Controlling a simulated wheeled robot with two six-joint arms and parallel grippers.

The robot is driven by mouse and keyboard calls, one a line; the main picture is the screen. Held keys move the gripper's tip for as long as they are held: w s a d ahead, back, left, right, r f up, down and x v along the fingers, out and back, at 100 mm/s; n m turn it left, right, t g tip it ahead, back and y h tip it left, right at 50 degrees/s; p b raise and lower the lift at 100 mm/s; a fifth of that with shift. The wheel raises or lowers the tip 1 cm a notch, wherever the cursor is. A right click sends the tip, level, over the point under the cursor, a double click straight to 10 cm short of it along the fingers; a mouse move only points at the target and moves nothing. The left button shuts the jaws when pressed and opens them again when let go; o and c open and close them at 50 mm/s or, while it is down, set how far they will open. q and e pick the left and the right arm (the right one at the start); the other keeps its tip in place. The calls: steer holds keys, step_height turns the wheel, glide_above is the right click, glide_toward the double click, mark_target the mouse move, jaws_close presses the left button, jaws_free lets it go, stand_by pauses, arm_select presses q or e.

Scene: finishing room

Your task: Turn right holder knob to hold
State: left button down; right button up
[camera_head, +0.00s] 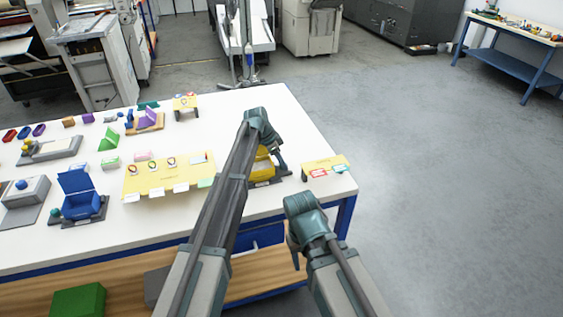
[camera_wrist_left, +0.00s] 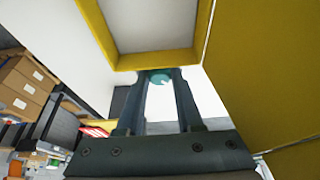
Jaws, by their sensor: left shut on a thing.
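A yellow open box-like holder (camera_head: 261,171) stands near the right end of the white table, partly hidden by my left arm. My left gripper (camera_head: 281,171) points down at its right side. In the left wrist view, the yellow frame (camera_wrist_left: 155,60) of the holder is close ahead and a yellow panel (camera_wrist_left: 265,60) fills the right. A small teal round knob (camera_wrist_left: 160,77) sits between the fingertips of my left gripper (camera_wrist_left: 160,82), which is shut on it. The knob's marking cannot be read. My right gripper (camera_head: 294,245) hangs off the table's front edge; its jaws are unclear.
A blue holder (camera_head: 83,206) with its lid up stands at the left. A yellow board (camera_head: 165,180) with cards lies between the holders. A small yellow stand (camera_head: 325,167) with cards is right of my left gripper. A wooden shelf (camera_head: 125,275) runs below the white tabletop (camera_head: 220,105).

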arm_select(q)
steer(key=c, duration=0.8)
jaws_free()
steer(key=shift+c, duration=0.2)
steer(key=shift+r, duration=0.1)
steer(key=p+v, duration=1.2)
steer(key=v, duration=0.1)
steer(key=shift+r+p, duration=0.3)
steer(key=shift+p, duration=0.1)
